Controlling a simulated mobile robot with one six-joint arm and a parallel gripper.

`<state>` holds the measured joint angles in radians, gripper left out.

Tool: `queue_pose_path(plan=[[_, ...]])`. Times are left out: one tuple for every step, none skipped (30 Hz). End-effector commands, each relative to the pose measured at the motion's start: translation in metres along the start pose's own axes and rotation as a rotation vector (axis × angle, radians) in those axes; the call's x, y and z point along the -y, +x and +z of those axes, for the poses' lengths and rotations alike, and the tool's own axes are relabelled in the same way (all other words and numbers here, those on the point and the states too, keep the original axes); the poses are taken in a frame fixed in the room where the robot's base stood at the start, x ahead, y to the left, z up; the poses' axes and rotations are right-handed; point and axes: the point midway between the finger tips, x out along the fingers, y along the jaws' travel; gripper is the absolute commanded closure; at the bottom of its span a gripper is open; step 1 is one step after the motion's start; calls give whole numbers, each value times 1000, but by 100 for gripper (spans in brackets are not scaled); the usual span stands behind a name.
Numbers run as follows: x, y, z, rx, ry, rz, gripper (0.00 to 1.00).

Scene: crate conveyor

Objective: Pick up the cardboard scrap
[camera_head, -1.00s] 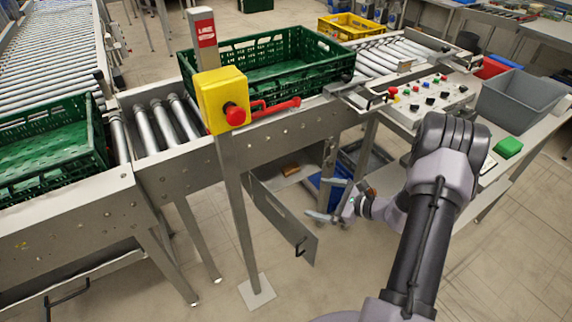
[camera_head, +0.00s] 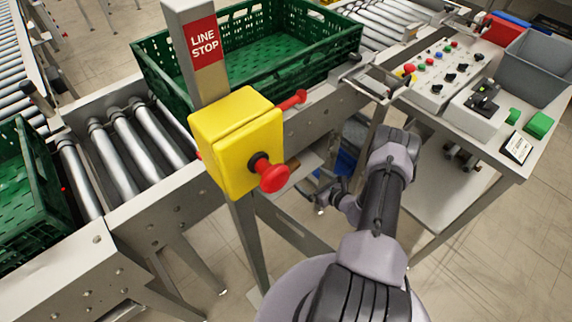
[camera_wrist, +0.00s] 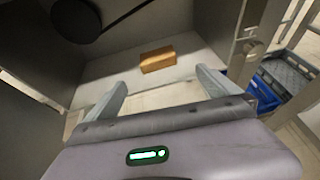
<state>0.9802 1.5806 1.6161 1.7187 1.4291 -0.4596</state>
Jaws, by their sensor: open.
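The cardboard scrap (camera_wrist: 158,59) is a small brown block lying on a pale shelf inside the compartment under the conveyor, seen in the wrist view. In the head view a small brown bit of it (camera_head: 293,163) shows beside the red knob. My gripper (camera_wrist: 160,88) is open and empty, with its fingers pointing into the compartment. The scrap lies beyond the fingertips, roughly centred between them, and apart from them. In the head view my gripper (camera_head: 318,192) is low under the conveyor, partly hidden in shadow.
A yellow line-stop box (camera_head: 225,130) with a red button stands on a post close in front. The open compartment door (camera_head: 290,225) hangs below the conveyor. A dark round part (camera_wrist: 76,18) is above the shelf. Blue and grey crates (camera_wrist: 264,92) stand at right.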

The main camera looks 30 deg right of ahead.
Motion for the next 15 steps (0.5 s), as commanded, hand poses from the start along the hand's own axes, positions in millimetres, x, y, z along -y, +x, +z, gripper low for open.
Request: queue_pose_path(plan=[[-1, 18, -6, 2, -6, 5, 0], [-2, 27, -6, 1, -5, 5, 0], [-1, 38, -6, 1, -5, 3, 0], [-2, 45, -5, 1, -5, 4, 0], [-1, 51, -5, 1, -4, 3, 0], [-1, 58, -4, 1, -4, 3, 0], [-1, 62, -4, 1, -3, 3, 0], [0, 66, -3, 1, -2, 1, 0], [-1, 69, -2, 1, -2, 1, 0], [-1, 72, -2, 0, -3, 2, 0], [-2, 77, -2, 1, -4, 3, 0], [-3, 86, -1, 2, -3, 3, 0], [-4, 93, 0, 2, -5, 4, 0], [-4, 99, 1, 2, -5, 3, 0], [-5, 107, 2, 2, -4, 3, 0]])
